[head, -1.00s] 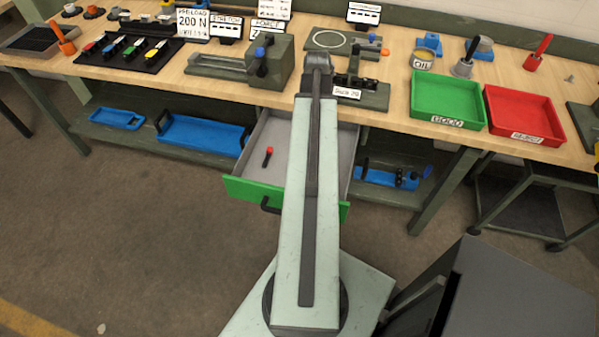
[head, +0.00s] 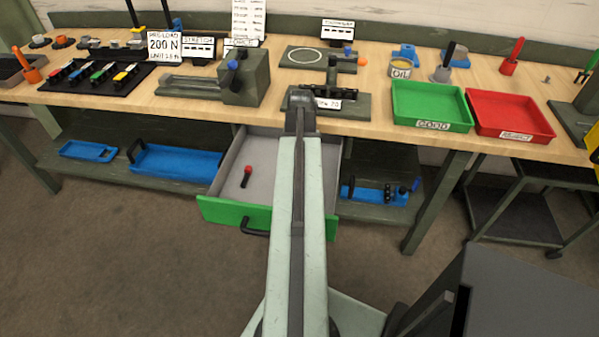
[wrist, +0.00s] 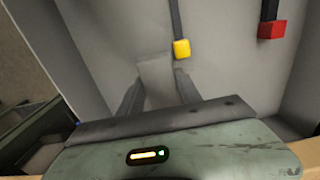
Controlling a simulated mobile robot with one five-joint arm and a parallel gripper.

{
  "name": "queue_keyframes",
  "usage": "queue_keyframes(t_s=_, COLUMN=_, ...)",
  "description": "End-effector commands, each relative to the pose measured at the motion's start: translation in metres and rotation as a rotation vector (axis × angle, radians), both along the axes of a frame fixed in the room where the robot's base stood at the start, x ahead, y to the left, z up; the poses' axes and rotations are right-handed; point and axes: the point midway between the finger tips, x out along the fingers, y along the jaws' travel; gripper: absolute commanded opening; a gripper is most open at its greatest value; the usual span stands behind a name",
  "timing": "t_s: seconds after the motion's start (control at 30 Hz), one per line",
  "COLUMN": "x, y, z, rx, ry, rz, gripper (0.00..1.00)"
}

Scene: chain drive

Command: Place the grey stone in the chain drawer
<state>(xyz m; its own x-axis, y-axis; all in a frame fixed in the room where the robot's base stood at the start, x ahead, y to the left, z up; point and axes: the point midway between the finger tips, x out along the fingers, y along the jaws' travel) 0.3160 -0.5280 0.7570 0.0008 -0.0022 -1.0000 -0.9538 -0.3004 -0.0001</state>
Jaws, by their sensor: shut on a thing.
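The chain drawer (head: 225,212), green-fronted and grey inside, stands open under the bench. In the wrist view its pale grey inside (wrist: 100,35) fills most of the picture. My gripper (wrist: 158,85) points into it, its two dark fingers shut on a grey block, the grey stone (wrist: 156,72). The stone blends with the grey behind it, and its height above the drawer floor is unclear. In the head view my arm covers the drawer's right part, and gripper and stone are hidden.
A red-ended dark piece (head: 247,177) lies in the drawer's left part. The wrist view shows a yellow-ended piece (wrist: 181,48) just beyond the stone and a red-ended one (wrist: 271,30) to the right. A green tray (head: 430,107) and red tray (head: 510,116) stand on the bench.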

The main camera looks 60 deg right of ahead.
Motion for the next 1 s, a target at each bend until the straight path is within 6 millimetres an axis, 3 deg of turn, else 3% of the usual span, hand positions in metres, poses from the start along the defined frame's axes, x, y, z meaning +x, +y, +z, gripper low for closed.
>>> queue_keyframes(t_s=0.03, x=0.0, y=0.0, z=-0.017, rx=0.0, ry=0.0, rz=0.0, gripper=0.0)
queue_keyframes(t_s=0.13, x=0.0, y=0.0, z=-0.032, rx=0.0, ry=0.0, rz=0.0, gripper=0.0)
queue_keyframes(t_s=0.53, x=0.001, y=0.0, z=-0.034, rx=0.0, ry=0.0, rz=0.001, gripper=0.0)
queue_keyframes(t_s=0.57, x=0.001, y=0.0, z=-0.032, rx=0.0, ry=0.0, rz=0.001, gripper=0.49)
queue_keyframes(t_s=0.6, x=0.001, y=0.0, z=-0.032, rx=0.0, ry=0.0, rz=0.001, gripper=0.6)
queue_keyframes(t_s=1.0, x=0.001, y=0.001, z=-0.028, rx=0.0, ry=0.0, rz=0.002, gripper=0.62)
